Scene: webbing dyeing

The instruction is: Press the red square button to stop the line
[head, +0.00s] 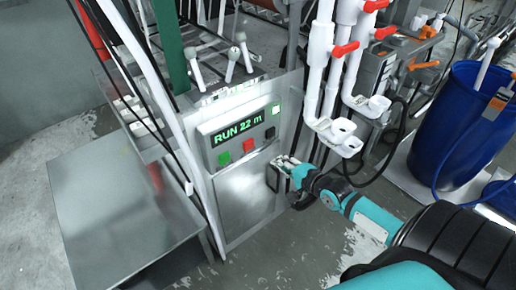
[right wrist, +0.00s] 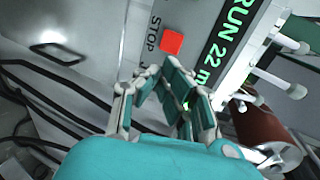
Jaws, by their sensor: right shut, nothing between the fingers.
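The red square button (head: 248,146) is on the front of the control box (head: 205,138), below a green display reading "RUN 22 m" (head: 237,126). In the right wrist view the red button (right wrist: 171,41) sits beside the word STOP, just beyond my fingertips. My right gripper (head: 281,163) is shut and empty, to the lower right of the button in the head view. In the right wrist view its fingertips (right wrist: 162,72) point towards the panel, with a gap in the picture between them and the button. My left gripper is not in view.
A green button (head: 224,158) is left of the red one, and black buttons (head: 270,133) are to its right. White pipes with red valve handles (head: 345,49) stand close on the right. A blue drum (head: 455,130) is farther right. A metal table (head: 115,215) is at left.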

